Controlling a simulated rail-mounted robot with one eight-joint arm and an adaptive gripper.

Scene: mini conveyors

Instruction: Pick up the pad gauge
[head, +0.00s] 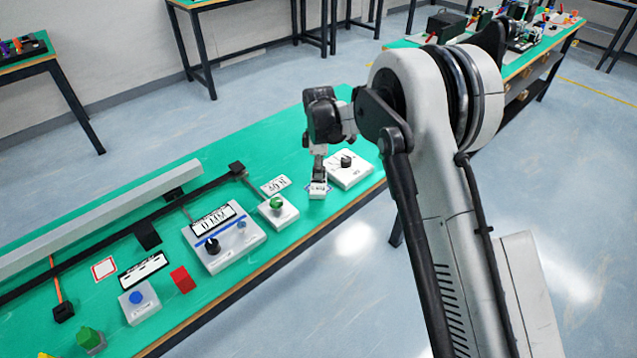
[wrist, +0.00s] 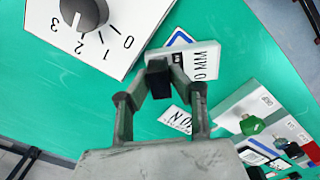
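What looks like the pad gauge is a small white block (wrist: 203,62) with "0 MM" lettering, just beyond my fingertips in the wrist view. A blue-edged white marking (wrist: 178,39) shows beside it. My gripper (wrist: 166,64) points down at it, with its two fingers leaning inward. A dark piece (wrist: 160,84) shows between the fingers; I cannot tell whether it belongs to the gauge or the gripper. In the head view, my gripper (head: 319,174) is right above the small white block (head: 317,191) on the green bench. Contact between fingers and gauge is unclear.
A white box with a black dial (head: 347,163) stands close to the right of the gripper. A white box with a green knob (head: 278,210) and a "NO" label card (head: 275,185) lie to the left. A larger panel (head: 225,238) stands further left. The bench's front edge is near.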

